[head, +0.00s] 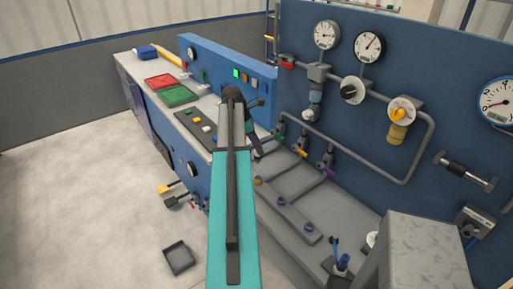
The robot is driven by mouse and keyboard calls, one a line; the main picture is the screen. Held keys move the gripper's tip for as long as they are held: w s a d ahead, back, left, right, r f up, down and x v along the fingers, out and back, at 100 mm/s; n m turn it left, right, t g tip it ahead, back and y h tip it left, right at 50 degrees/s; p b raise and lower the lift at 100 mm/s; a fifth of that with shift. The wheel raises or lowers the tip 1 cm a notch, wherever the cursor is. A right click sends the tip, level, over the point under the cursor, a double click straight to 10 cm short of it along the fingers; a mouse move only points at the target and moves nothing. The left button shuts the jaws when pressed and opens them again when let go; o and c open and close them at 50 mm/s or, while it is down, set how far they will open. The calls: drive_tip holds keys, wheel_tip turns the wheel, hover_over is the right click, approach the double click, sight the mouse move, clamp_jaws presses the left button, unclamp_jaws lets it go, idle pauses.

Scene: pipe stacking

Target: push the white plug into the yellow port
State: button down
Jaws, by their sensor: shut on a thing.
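My gripper (257,103) is small and dark beyond the end of my arm, close in front of the low blue panel. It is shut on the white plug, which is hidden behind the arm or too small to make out. The panel (212,60) carries a row of small coloured squares, one of them bright green (236,73). A yellowish square, seemingly the yellow port (247,78), is just right of it, above my gripper. I cannot tell whether the plug touches the port.
The grey counter (135,71) holds a red tray (159,81), a green tray (178,96) and several coloured blocks (208,129). A tall blue wall (450,80) with gauges and pipes stands right. A grey tray (179,258) lies on the floor, which is mostly clear left.

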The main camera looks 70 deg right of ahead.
sight(258, 162)
drive_tip(key=shift+f+b, duration=3)
drive_tip(key=shift+f, duration=1)
drive_tip(key=shift+s+p, duration=0.1)
drive_tip(key=shift+p, duration=0.3)
drive_tip(key=shift+f, duration=1.65)
drive_tip(key=c, duration=1.5)
unclamp_jaws()
drive_tip(key=shift+r, duration=0.2)
drive_tip(key=shift+b+v, duration=1.65)
drive_tip(key=shift+v, duration=5.15)
